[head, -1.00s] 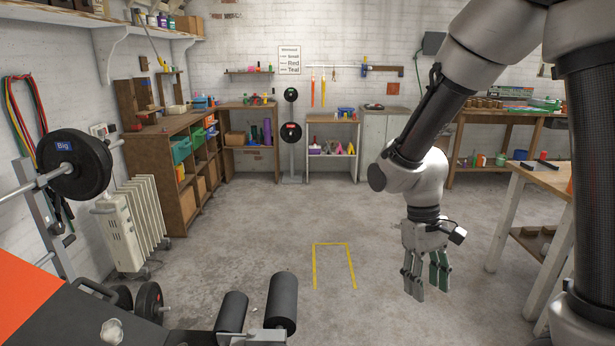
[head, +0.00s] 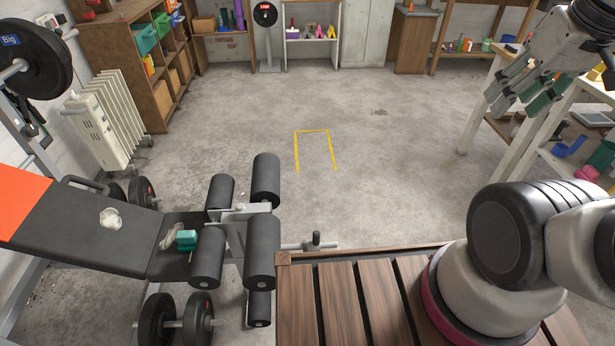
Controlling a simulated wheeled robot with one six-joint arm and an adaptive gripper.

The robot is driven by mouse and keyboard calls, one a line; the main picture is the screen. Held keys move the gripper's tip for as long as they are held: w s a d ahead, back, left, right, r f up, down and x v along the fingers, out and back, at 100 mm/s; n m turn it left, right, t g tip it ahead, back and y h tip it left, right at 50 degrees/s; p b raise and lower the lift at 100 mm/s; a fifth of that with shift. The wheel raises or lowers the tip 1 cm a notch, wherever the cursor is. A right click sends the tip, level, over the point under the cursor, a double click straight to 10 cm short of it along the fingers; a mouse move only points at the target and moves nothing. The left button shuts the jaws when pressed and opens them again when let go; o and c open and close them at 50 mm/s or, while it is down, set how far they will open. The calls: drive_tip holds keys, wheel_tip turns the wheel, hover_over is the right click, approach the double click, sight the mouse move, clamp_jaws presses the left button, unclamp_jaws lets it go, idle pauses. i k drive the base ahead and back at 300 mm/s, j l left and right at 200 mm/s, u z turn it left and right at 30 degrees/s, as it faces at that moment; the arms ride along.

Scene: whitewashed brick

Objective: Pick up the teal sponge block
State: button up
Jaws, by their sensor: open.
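A small teal block (head: 187,240), which looks like the sponge block, sits on the dark seat of the weight bench (head: 120,238), close to the black foam rollers. A pale cord or strap lies just beside it. My gripper (head: 516,103) is at the upper right, fingers apart and pointing down and left, with nothing visible between them. It is far from the teal block, in front of the white-legged table.
Black foam rollers (head: 265,180) stand up just right of the block. A white crumpled thing (head: 113,217) lies on the bench pad. Dumbbells (head: 178,325) are below the bench. A slatted wooden surface (head: 345,310) fills the front. The middle floor, with a yellow taped outline (head: 314,131), is clear.

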sight(186, 240)
drive_tip(key=k+l, duration=0.2)
drive_tip(key=k, duration=0.35)
drive_tip(key=u, duration=1.25)
drive_tip(key=i+j+z, duration=0.3)
drive_tip(key=i+j, duration=0.15)
drive_tip(key=i+j+z, duration=0.15)
drive_tip(key=j, duration=0.25)
drive_tip(key=i+j+z, duration=0.15)
drive_tip(key=j, duration=0.2)
drive_tip(key=i+j+z, duration=0.15)
drive_tip(key=j, duration=0.2)
drive_tip(key=i+j+z, duration=0.15)
drive_tip(key=j, duration=0.2)
